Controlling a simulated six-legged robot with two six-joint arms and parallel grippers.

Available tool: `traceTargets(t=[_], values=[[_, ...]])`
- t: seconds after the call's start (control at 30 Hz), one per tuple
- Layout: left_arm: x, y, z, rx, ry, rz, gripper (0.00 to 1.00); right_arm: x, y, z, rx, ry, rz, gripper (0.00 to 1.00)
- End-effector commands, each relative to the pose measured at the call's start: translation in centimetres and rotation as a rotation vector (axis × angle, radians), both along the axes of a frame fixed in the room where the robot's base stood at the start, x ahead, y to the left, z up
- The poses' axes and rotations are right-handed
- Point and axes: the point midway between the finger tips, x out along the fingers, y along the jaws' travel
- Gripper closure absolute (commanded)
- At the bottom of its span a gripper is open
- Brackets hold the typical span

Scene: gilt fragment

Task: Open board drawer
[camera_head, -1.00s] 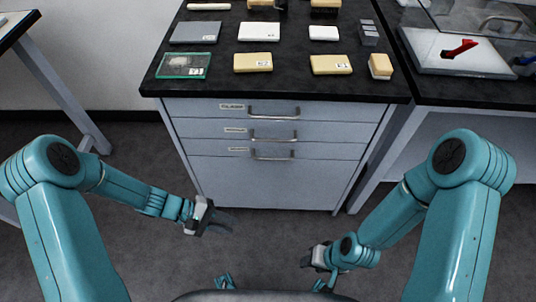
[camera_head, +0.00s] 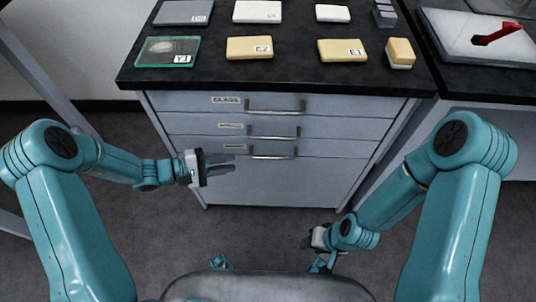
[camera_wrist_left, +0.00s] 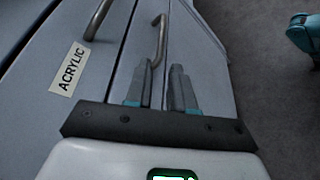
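The grey cabinet (camera_head: 270,185) has three drawer fronts stacked under the black worktop, all flush. In the left wrist view this handle (camera_wrist_left: 159,40) is just beyond my fingertips, and the middle drawer's label (camera_wrist_left: 68,70) reads ACRYLIC.
The black worktop (camera_head: 300,76) overhangs the drawers and holds several sample slabs, including a green-edged glass plate (camera_head: 168,51). A second bench with a red-handled item (camera_head: 498,33) adjoins on the right. The floor before the cabinet is clear.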

Motion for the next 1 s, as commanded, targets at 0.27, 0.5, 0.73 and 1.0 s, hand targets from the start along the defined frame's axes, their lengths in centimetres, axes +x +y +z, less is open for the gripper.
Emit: traceTargets(t=[0.27,0.5,0.73,1.0], values=[[2.0,-6.5,-1.7,0.001,0.001,-0.006,0.77,0.0,0.0,-1.0,0.0,0.0,0.0,0.57],[3.7,-10.4,-2.6,0.002,-0.001,-0.004,0.77,0.0,0.0,-1.5,0.0,0.0,0.0,0.57],[4.4,-11.7,-2.8,0.001,0.0,-0.001,0.77,0.0,0.0,-1.6,0.0,0.0,0.0,0.57],[4.4,-11.7,-2.8,0.002,0.001,-0.001,0.9,0.0,0.0,-1.6,0.0,0.0,0.0,0.57]])
